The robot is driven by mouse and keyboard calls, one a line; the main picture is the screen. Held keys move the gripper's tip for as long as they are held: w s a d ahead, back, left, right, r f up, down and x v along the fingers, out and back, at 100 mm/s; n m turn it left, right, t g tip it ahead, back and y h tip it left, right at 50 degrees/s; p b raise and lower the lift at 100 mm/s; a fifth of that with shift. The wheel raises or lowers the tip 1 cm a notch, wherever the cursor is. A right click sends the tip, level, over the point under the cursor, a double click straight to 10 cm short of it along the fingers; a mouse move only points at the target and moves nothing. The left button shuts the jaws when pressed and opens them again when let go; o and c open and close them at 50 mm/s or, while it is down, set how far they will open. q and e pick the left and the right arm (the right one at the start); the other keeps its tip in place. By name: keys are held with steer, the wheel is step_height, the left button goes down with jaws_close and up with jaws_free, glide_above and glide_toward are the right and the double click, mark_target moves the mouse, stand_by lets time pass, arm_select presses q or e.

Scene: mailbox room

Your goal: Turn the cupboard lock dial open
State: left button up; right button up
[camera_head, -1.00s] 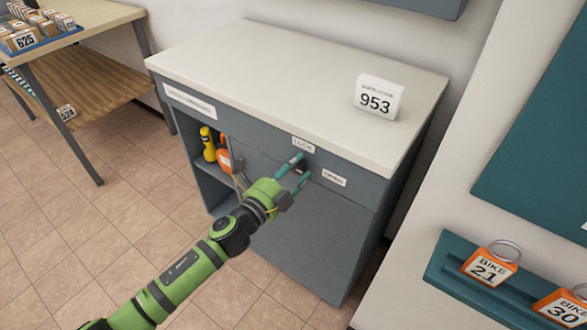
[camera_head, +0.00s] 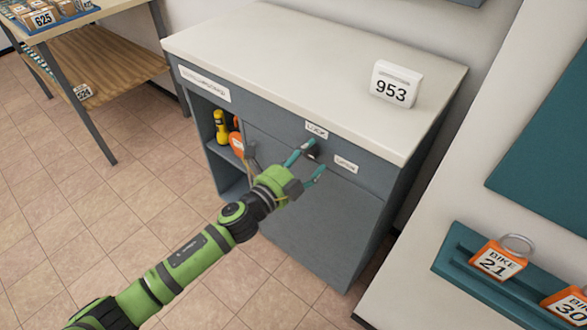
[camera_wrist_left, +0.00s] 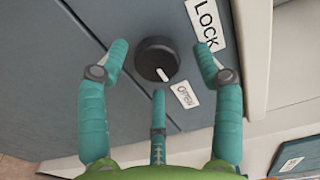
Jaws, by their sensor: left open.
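The black round lock dial (camera_wrist_left: 155,59) sits on the grey cupboard front (camera_head: 315,225), below its white top. In the left wrist view its white pointer mark faces down and slightly right, toward the OPEN label (camera_wrist_left: 185,94). The LOCK label (camera_wrist_left: 207,24) is at upper right there. In the head view the dial (camera_head: 313,149) is partly hidden by a finger. My left gripper (camera_head: 313,160) is open, its teal fingers spread on either side of the dial. In the wrist view gaps show between fingers and dial. My right gripper is not in view.
A white block marked 953 (camera_head: 393,84) stands on the cupboard top (camera_head: 290,60). An open shelf at the cupboard's left holds a yellow item (camera_head: 221,127) and an orange one. A teal rack (camera_head: 450,262) with orange bike tags is at right. A table with parcels stands at left.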

arm_select(q)
steer(key=v, duration=1.1)
steer(key=shift+s+d+r, duration=0.1)
steer(key=a+f+n+g+y+p, duration=0.1)
steer(key=a+f+n+y+p, duration=0.3)
steer(key=f, duration=0.6)
steer(key=a+f+n+g+y+b, duration=0.1)
steer(key=a+f+n+g+y, duration=0.15)
steer(key=a+f+n, duration=0.55)
steer(key=s+a+f+n+g+y+p, duration=0.25)
steer(key=s+f, duration=0.55)
steer(key=f, duration=0.4)
steer(key=s+f+n+g, duration=0.2)
steer(key=s+f, duration=0.2)
steer(key=s, duration=0.6)
steer(key=s+a+f+n+g+y+p, duration=0.1)
steer(key=s+f+n+g, duration=0.2)
steer(key=s, duration=0.8)
steer(key=s+f+n+g+p, duration=0.1)
steer(key=s+f+n+g, duration=0.1)
steer(key=s+f, duration=0.4)
steer(key=s+n, duration=0.1)
steer(key=s, duration=0.4)
steer(key=shift+a+g+y, duration=0.3)
steer(key=shift+s+f+n, duration=0.15)
steer(key=shift+n, duration=0.1)
